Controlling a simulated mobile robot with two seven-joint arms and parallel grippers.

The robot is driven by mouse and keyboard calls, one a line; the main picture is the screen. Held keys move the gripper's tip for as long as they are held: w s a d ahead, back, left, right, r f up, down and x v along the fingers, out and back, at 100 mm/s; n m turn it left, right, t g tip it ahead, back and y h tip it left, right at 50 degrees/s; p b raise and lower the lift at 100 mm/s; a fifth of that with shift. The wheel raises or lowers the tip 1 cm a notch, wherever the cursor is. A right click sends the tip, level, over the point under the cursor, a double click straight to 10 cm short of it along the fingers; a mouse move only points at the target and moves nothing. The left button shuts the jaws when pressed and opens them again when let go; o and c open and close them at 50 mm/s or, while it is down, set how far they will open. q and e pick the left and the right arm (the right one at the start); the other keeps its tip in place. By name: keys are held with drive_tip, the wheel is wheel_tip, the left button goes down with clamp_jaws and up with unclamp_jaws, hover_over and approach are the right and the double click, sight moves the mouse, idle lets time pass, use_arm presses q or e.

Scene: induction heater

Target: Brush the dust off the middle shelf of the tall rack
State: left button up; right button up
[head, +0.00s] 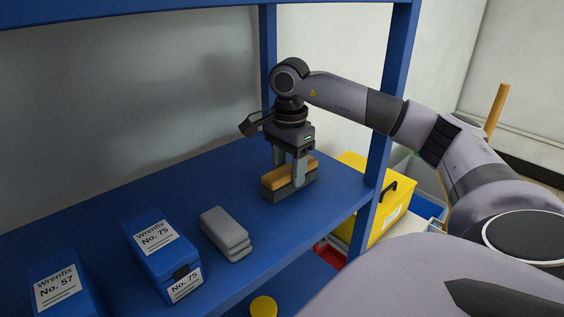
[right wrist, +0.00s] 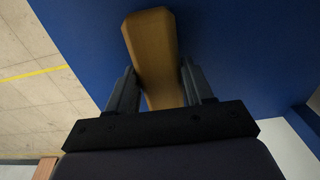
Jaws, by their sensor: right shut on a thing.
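The tall rack is blue, and its middle shelf (head: 95,205) fills much of the head view. My right gripper (head: 289,178) is shut on a brush (head: 277,181) with a tan wooden top and a dark lower part. The brush is at the shelf's right part, upright, with its dark side down at the shelf surface; I cannot tell if it presses on it. In the right wrist view the brush's tan top (right wrist: 153,55) runs between the two fingers (right wrist: 160,88). I cannot make out dust on the shelf. My left gripper is not in view.
A rack post (head: 382,140) rises at the right. A yellow case (head: 379,222) is beyond it. The shelf's back left is clear.

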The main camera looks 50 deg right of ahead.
drive_tip(key=shift+s, duration=0.7)
drive_tip(key=shift+s+a+f+b, duration=0.15)
drive_tip(key=shift+s+b, duration=0.5)
drive_tip(key=shift+s, duration=0.65)
drive_tip(key=shift+s+a+f+b, duration=0.15)
drive_tip(key=shift+s+b, duration=0.5)
drive_tip(key=shift+s, duration=0.65)
drive_tip(key=shift+s+a+r+b, duration=0.15)
drive_tip(key=shift+s+b, duration=0.1)
drive_tip(key=shift+s, duration=0.3)
drive_tip(key=shift+s+a+r+b, duration=0.1)
drive_tip(key=shift+s+b, duration=0.1)
drive_tip(key=shift+s, duration=0.3)
drive_tip(key=shift+d+r, duration=0.1)
drive_tip(key=shift+r, duration=0.1)
drive_tip(key=shift+r+p, duration=2.55)
drive_tip(key=shift+r, duration=0.35)
wheel_tip(320, 180, up, 3)
drive_tip(key=p, duration=0.2)
drive_tip(key=shift+p, duration=0.35)
